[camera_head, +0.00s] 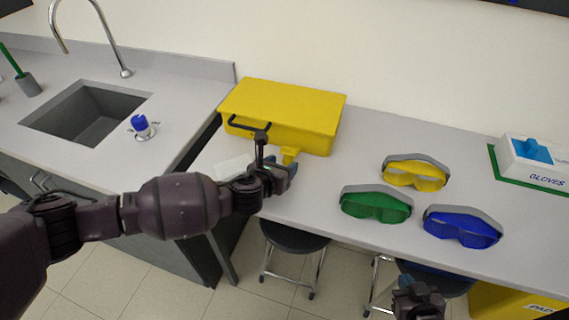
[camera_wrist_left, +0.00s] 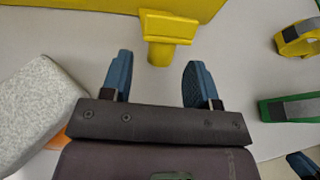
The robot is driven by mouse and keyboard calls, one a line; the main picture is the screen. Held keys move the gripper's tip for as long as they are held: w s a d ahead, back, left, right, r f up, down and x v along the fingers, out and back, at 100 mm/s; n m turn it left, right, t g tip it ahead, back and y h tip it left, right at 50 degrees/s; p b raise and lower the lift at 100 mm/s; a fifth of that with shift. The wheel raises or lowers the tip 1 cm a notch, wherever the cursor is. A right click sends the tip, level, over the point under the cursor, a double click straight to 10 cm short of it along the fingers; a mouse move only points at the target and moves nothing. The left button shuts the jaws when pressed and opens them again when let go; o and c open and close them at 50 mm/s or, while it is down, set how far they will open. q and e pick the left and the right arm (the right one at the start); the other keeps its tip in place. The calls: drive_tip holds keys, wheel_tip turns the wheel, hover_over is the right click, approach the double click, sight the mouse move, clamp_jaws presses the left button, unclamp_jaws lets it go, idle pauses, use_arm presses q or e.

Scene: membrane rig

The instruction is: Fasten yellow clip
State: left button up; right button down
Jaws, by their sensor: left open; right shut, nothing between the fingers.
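A yellow box (camera_head: 285,108) with a dark handle stands at the back of the counter. The yellow clip (camera_head: 290,153) sticks out from the box's front; in the left wrist view the clip (camera_wrist_left: 167,35) is wide at the top with a narrower tab below. My left gripper (camera_head: 281,167) is open and empty just in front of the clip. In the left wrist view its blue fingers (camera_wrist_left: 157,68) lie either side of the tab's line, and the tab's end is just beyond the fingertips. My right gripper (camera_head: 418,288) is shut and empty at the lower right, before the counter.
A whitish speckled block (camera_wrist_left: 38,112) lies left of my left gripper. Yellow (camera_head: 415,174), green (camera_head: 376,204) and blue goggles (camera_head: 462,228) lie to the right. A glove box (camera_head: 540,165) stands at far right, a sink (camera_head: 85,115) at left. Counter between clip and goggles is clear.

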use_arm(q)
drive_tip(key=shift+x, duration=0.9)
drive_tip(key=shift+c, duration=0.3)
clamp_jaws()
